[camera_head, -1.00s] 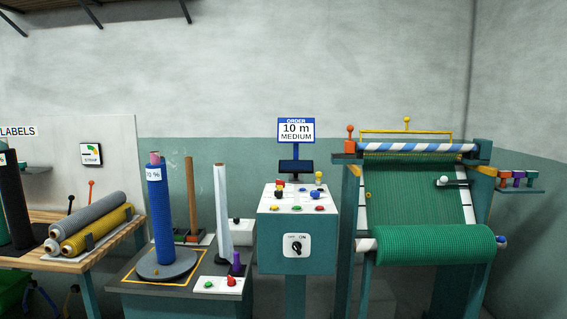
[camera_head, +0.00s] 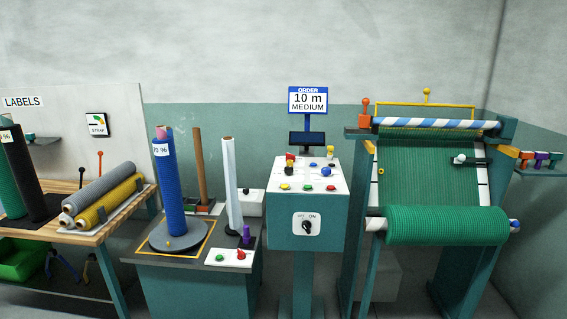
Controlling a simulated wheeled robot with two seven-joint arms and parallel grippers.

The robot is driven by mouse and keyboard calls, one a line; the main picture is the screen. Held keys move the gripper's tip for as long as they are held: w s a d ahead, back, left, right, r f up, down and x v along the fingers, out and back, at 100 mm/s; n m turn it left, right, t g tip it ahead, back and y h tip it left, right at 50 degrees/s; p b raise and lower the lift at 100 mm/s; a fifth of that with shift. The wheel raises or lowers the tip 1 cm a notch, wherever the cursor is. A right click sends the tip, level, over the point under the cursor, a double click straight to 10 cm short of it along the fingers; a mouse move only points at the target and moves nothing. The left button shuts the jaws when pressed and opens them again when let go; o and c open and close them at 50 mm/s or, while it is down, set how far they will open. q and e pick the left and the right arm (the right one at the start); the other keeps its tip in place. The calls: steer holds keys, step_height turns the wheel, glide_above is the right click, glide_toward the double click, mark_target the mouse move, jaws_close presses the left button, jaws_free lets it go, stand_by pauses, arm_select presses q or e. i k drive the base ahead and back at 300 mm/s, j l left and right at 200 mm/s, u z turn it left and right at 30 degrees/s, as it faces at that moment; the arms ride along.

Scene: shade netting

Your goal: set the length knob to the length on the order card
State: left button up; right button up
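The order card (camera_head: 308,100) stands on a post above the control console and reads "10 m MEDIUM". The console (camera_head: 302,236) is a teal box with a white sloped top that carries several coloured buttons and knobs. A black rotary switch (camera_head: 307,228) on its front plate is marked OFF and ON; its exact setting is too small to tell. A small dark display (camera_head: 307,138) sits behind the console top and looks blank. I cannot tell which control is the length knob. Neither of my grippers is in view.
A winding machine with a green net roll (camera_head: 447,226) stands right of the console. Left of it, a turntable (camera_head: 178,236) holds a blue roll (camera_head: 168,190). A wooden bench (camera_head: 88,232) with grey and yellow rolls is at the far left.

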mark_target(288, 170)
steer(key=i+u, duration=0.1)
steer(key=i, duration=0.45)
steer(key=i+l+u, duration=0.15)
steer(key=i, duration=0.4)
steer(key=i+l+u, duration=0.1)
steer(key=i, duration=0.45)
steer(key=i+l+u, duration=0.15)
steer(key=i, duration=0.4)
steer(key=l, duration=0.1)
